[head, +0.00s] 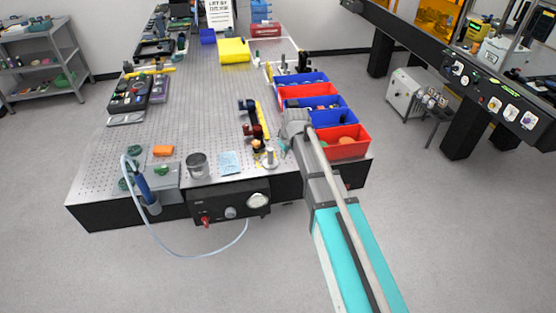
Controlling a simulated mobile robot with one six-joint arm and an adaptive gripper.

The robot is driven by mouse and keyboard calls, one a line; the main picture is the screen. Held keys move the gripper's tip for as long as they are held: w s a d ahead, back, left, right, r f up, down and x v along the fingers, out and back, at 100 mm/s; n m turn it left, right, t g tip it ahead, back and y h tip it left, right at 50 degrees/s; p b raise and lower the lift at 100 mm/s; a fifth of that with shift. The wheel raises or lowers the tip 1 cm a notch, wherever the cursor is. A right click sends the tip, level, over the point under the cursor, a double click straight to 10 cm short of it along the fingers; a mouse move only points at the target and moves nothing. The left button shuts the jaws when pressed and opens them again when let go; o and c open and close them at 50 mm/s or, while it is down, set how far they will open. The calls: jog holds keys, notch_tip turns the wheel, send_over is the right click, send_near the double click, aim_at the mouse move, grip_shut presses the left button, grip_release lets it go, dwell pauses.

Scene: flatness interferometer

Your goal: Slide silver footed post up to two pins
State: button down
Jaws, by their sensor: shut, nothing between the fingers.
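A small silver footed post (270,155) stands upright near the front edge of the perforated optical table (190,125). My gripper (282,151) is at the end of my arm, low over the table, just right of the post. It is shut with nothing in it. Whether its fingers touch the post is too small to tell. I cannot make out the two pins; they are too small or hidden in this view.
An amber-topped part (257,147) stands left of the post, with a light blue note (230,162) and a metal cup (197,165) further left. A row of red and blue bins, including the front red bin (345,147), lines the right edge. The table's middle is mostly clear.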

aim_at(273, 165)
jog(key=shift+f, duration=0.25)
jog(key=b+x, duration=1)
jog(key=shift+w+a+r, duration=0.2)
jog(key=shift+w+a, duration=0.75)
jog(key=shift+w, duration=0.25)
jog(key=shift+w+a, duration=0.25)
jog(key=shift+w, duration=0.05)
jog(key=shift+w+a, duration=0.55)
jog(key=shift+w, duration=0.2)
jog(key=shift+w+a, duration=0.6)
jog(key=shift+w, duration=0.15)
jog(key=shift+s+d, duration=0.1)
